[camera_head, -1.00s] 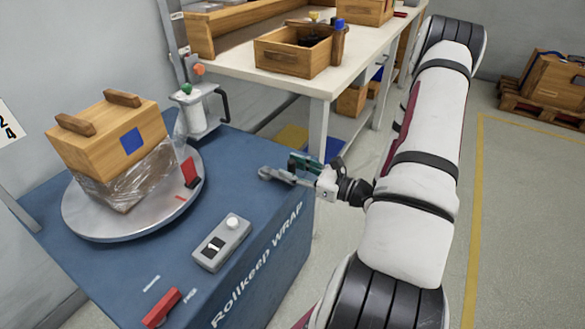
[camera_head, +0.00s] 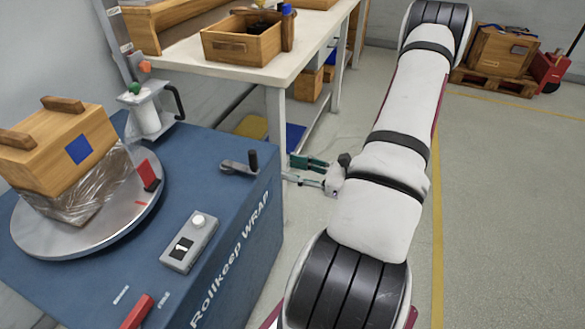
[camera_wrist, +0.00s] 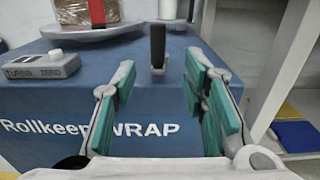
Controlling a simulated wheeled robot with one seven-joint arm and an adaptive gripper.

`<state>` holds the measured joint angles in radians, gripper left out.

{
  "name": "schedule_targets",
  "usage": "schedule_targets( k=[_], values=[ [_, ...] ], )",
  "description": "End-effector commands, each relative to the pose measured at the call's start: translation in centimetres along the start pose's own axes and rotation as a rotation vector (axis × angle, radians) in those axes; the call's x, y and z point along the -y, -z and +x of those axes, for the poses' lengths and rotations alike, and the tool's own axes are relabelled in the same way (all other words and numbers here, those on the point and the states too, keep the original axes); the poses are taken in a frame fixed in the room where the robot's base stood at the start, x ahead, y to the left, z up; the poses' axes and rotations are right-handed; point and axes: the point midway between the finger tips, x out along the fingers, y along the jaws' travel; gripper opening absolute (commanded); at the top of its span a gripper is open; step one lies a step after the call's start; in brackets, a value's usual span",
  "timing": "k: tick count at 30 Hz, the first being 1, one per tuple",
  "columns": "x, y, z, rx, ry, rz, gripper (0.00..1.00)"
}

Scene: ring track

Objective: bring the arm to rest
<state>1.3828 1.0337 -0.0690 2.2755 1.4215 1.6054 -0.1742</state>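My gripper (camera_head: 296,170) is beside the right edge of the blue wrapping machine (camera_head: 236,205). In the wrist view my gripper (camera_wrist: 165,85) has its two green-padded fingers spread wide, with nothing between the pads. A crank with a black upright handle (camera_head: 252,162) stands on the machine top, just left of the fingertips; in the wrist view the handle (camera_wrist: 157,46) shows beyond the fingers, apart from them. My arm stretches along the right of the head view.
A wooden box (camera_head: 60,150) partly wrapped in film sits on the round turntable (camera_head: 95,235). A grey control box (camera_head: 190,242) and a red lever (camera_head: 138,312) are in front. A workbench (camera_head: 285,70) with a wooden crate (camera_head: 242,38) stands behind.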

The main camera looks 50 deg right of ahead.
Motion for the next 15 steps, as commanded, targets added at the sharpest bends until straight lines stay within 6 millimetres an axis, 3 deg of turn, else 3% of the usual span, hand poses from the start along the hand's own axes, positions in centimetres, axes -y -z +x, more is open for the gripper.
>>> schedule_targets(
  k=[11, 15],
  values=[
    [0.00, 0.01, 0.04, 0.000, 0.000, 0.000, 0.40],
    [-0.52, -0.93, 0.78, -0.002, -0.043, -0.022, 0.40]
  ],
)
